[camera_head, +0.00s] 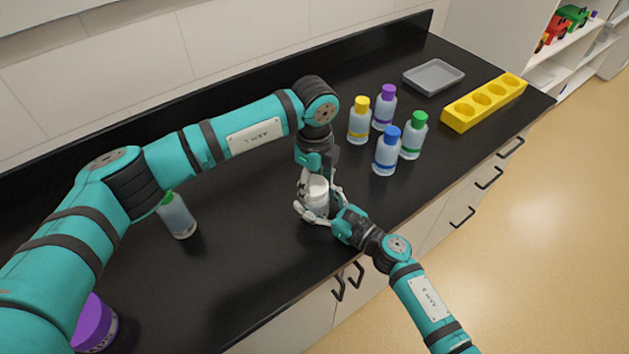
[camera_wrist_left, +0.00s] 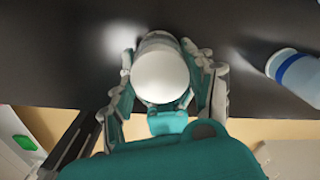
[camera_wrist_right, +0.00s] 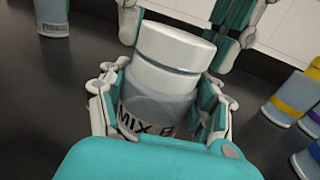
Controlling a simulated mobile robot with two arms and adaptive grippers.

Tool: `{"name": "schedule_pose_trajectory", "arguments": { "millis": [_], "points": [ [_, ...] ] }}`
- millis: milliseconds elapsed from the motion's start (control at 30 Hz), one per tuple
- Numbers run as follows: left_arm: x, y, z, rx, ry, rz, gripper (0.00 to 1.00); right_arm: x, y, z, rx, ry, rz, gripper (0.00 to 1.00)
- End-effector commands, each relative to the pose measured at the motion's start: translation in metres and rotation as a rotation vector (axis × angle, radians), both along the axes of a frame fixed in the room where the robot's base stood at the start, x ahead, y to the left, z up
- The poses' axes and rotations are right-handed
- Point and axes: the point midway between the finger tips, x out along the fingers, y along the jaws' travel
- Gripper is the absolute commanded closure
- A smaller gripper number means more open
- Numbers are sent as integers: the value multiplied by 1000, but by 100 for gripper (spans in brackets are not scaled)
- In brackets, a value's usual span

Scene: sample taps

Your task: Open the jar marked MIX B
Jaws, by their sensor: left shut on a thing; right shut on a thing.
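The jar marked MIX B (camera_wrist_right: 155,100) has a white lid (camera_wrist_right: 175,46) and a pale, see-through body. In the head view the jar (camera_head: 317,200) stands upright near the counter's front edge. My right gripper (camera_head: 316,211) is shut around the jar's body from the front right; its fingers flank the label in the right wrist view. My left gripper (camera_head: 317,178) comes from above and is shut on the lid, with a finger on each side of the lid (camera_wrist_left: 161,74) in the left wrist view. The lid sits on the jar. Their exact contact points are partly hidden.
Bottles with yellow (camera_head: 359,121), purple (camera_head: 384,107), green (camera_head: 413,135) and blue (camera_head: 387,151) caps stand to the right. Behind are a grey tray (camera_head: 433,76) and a yellow rack (camera_head: 485,103). A green-capped bottle (camera_head: 178,216) and a purple-lidded jar (camera_head: 93,323) are left.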

Motion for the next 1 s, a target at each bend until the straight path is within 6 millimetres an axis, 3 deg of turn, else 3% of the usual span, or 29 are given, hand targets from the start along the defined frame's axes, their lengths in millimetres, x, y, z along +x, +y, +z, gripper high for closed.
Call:
{"name": "schedule_pose_trajectory", "arguments": {
  "millis": [433,1000],
  "points": [
    [0,0,2,0,-1,-2,83,0,0,0,-1,1,0,100],
    [0,0,21,0,0,-2,83,0,0,-1,-1,1,0,100]
  ]
}}
